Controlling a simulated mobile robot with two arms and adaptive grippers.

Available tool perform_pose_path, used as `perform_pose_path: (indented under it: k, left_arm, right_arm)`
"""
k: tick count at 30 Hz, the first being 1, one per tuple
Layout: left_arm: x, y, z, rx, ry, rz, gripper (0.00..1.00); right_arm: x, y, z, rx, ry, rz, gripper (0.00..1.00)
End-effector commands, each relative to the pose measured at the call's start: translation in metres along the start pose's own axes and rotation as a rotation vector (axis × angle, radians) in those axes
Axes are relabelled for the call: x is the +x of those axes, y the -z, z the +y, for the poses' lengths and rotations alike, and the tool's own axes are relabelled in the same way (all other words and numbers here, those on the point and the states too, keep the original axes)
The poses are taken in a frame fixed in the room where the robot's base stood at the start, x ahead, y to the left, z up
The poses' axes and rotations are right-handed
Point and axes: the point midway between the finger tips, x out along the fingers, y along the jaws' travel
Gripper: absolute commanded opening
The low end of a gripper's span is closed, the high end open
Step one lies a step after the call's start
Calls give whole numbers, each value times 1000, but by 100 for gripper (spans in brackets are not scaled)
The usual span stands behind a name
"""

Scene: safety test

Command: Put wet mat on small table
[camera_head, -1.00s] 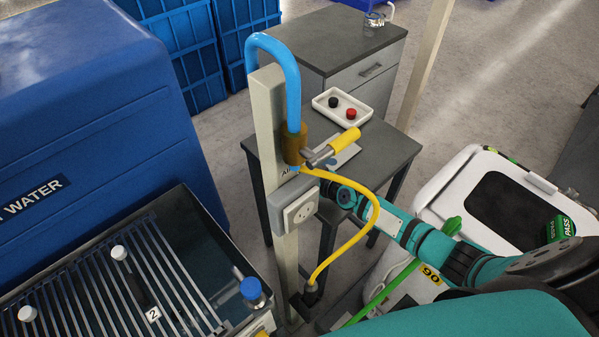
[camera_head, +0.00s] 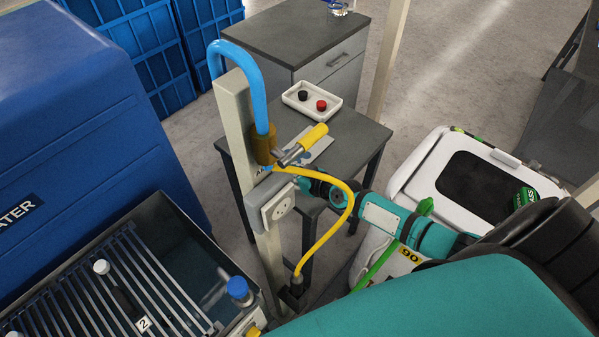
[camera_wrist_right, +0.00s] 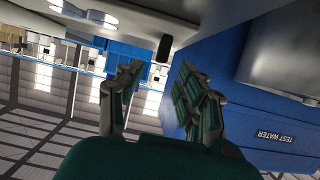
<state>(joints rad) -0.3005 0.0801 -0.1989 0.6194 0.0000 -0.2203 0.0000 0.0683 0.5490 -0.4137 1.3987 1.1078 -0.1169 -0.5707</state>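A small dark grey table (camera_head: 352,140) stands in the middle of the head view, behind a pale post. No wet mat can be made out with certainty in either view. My right arm comes in from the right, and its far end passes behind the yellow hose and the socket box, so its gripper is hidden there. In the right wrist view my right gripper (camera_wrist_right: 160,76) has its two fingers apart with nothing between them. My left gripper is in neither view.
A white tray (camera_head: 336,106) with a black and a red knob sits on the table. The post (camera_head: 238,112) carries a blue pipe and yellow hose (camera_head: 346,215). A blue water tank (camera_head: 90,110) and slatted basin (camera_head: 190,240) stand left, a white case (camera_head: 422,175) right.

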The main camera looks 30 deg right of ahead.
Motion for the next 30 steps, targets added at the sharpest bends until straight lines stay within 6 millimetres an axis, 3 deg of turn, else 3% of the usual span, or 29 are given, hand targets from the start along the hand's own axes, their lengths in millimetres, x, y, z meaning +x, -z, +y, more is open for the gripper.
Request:
perform_pose_path:
  k: [3, 9, 21, 23, 30]
  left_arm:
    - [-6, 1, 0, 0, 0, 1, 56]
    - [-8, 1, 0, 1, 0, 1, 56]
    - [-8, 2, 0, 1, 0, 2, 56]
    - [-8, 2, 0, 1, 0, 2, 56]
    - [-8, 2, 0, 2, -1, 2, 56]
  right_arm:
    - [-28, 0, -1, -1, 1, -3, 37]
    - [-57, -1, 0, 0, 1, -3, 37]
    - [-66, 1, -2, 0, 2, 3, 37]
    - [-66, 5, -11, 1, 10, 14, 37]
    - [-64, 43, -74, -3, 41, 111, 37]
